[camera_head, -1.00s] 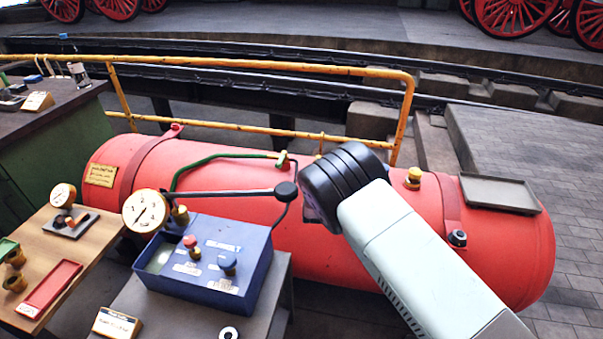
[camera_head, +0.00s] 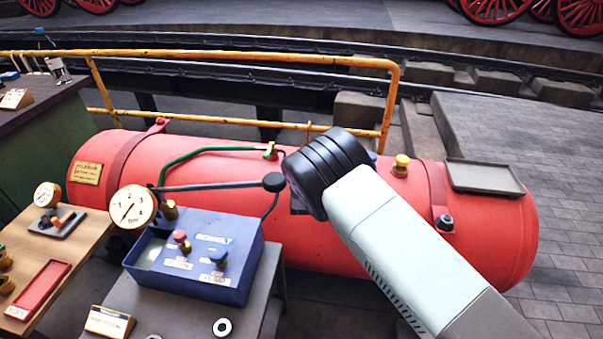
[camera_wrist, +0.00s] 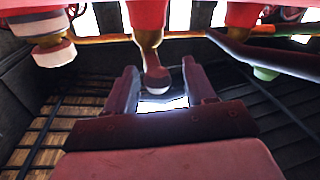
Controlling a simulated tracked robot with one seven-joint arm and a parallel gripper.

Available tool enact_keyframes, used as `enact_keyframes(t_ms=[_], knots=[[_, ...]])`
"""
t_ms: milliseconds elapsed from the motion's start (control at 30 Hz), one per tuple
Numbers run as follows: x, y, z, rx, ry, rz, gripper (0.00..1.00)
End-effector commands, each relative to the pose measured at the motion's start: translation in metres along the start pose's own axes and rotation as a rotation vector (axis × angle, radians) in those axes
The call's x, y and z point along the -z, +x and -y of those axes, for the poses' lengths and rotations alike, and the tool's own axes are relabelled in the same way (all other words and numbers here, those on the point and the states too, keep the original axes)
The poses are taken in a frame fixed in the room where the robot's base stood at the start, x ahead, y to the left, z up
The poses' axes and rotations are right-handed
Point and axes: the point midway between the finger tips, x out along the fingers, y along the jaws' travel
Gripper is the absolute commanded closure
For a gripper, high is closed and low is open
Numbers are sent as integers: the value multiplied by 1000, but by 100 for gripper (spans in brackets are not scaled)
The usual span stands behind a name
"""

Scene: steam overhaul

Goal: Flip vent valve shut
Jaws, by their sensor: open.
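In the wrist view my gripper (camera_wrist: 159,68) is open. A brass stem with a dark rounded end (camera_wrist: 156,78) shows between its two fingers; I cannot tell whether they touch it. A red body runs along the top of that view. In the head view the red tank (camera_head: 330,240) lies across the middle, and my arm hides my gripper. A yellow-capped brass fitting (camera_head: 401,166) stands on the tank right of my arm, and a small blue piece (camera_head: 372,156) shows just beside it. No readable label shows which fitting is the vent valve.
A blue box with knobs (camera_head: 240,277), a dial gauge (camera_head: 133,207) and a long black lever (camera_head: 225,187) stand in front of the tank. A yellow rail (camera_head: 240,60) runs behind it. A grey tray (camera_head: 484,178) sits on the tank's right end. Paving at right is clear.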

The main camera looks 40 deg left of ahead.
Motion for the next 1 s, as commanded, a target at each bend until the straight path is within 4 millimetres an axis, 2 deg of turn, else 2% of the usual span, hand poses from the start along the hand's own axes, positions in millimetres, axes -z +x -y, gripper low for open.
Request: enact_keyframes(t_ms=[167,600,800,1000], knots=[[1,-26,1,1,-1,1,46],[0,-108,1,2,-1,1,46],[-1,-128,1,1,0,1,46],[-1,-132,1,1,0,0,46]])
